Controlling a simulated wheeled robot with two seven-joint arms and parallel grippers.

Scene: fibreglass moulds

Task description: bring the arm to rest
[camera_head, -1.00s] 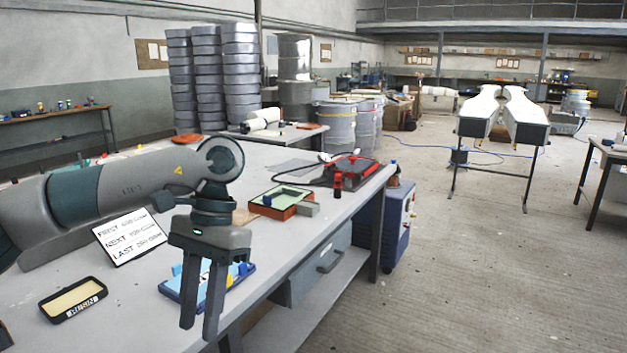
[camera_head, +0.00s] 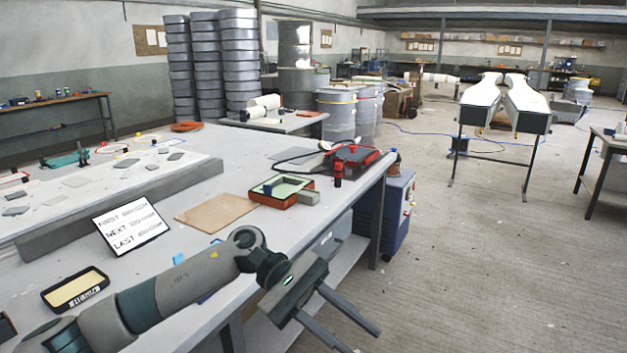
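My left arm comes in low from the left, and its gripper (camera_head: 362,340) hangs beyond the front edge of the workbench (camera_head: 160,262). Its two long dark fingers are apart, with nothing between them, and point down to the right over the floor. A blue tray item on the bench is mostly hidden behind my forearm; only bits of blue and yellow show. My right gripper is not in view.
On the bench are a resin tray (camera_head: 103,298), a lettered sign (camera_head: 131,229), a brown board (camera_head: 216,212), an orange tray (camera_head: 300,200) and a red case (camera_head: 354,158). A blue cabinet (camera_head: 399,208) stands at the bench end.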

